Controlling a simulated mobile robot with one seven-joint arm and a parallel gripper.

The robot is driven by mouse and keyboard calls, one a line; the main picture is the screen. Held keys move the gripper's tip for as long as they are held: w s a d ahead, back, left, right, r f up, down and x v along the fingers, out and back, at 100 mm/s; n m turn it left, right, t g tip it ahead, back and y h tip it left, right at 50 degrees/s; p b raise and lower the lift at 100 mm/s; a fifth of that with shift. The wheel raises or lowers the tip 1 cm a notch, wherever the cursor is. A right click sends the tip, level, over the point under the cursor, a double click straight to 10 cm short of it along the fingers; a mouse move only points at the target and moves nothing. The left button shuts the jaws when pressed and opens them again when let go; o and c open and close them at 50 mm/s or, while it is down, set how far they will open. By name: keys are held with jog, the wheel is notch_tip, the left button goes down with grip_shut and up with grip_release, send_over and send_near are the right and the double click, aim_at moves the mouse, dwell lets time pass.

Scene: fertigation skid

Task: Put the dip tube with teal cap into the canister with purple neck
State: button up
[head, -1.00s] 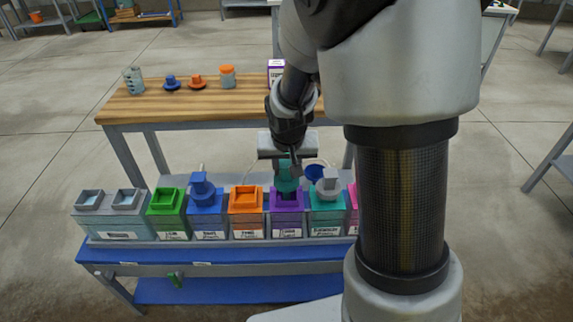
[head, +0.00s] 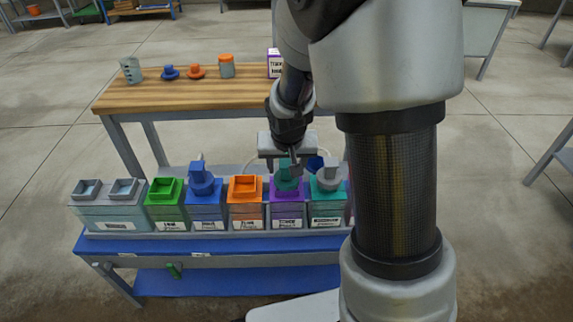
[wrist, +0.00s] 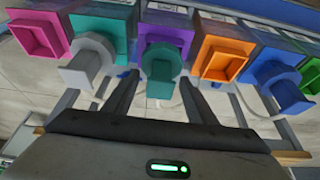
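The teal cap of the dip tube (head: 288,181) sits on the neck of the canister with purple neck (head: 287,208). It looks upright, and its tube is hidden, apparently inside the canister. The wrist view also shows the teal cap (wrist: 160,82) over the purple neck (wrist: 165,36). My gripper (head: 291,160) is directly over the cap. In the wrist view, the fingers of my gripper (wrist: 160,76) stand on either side of the cap's grip block, with a gap visible on both sides, so it looks open.
An orange-neck canister (head: 245,203) stands left of the purple one, and a teal canister with a grey cap (head: 327,205) stands right. A blue-capped canister (head: 206,205) and a green canister (head: 165,203) are farther left. A wooden table (head: 190,93) stands behind.

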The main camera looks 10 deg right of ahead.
jog(key=shift+r, duration=0.1)
jog(key=p+v, duration=0.5)
jog(key=v, duration=1.2)
jog(key=shift+p, duration=0.3)
jog(key=shift+r, duration=0.15)
jog(key=s+d+r+n+t+p, duration=0.1)
jog(key=s+r+n, duration=0.1)
jog(key=s+r, duration=1.2)
notch_tip(320, 180, up, 18)
jog(key=s+p, duration=0.1)
jog(key=p, duration=2)
jog(key=shift+s+r+y, duration=0.2)
jog(key=shift+r+y, duration=0.05)
jog(key=shift+y, duration=0.15)
jog(key=shift+d, duration=0.1)
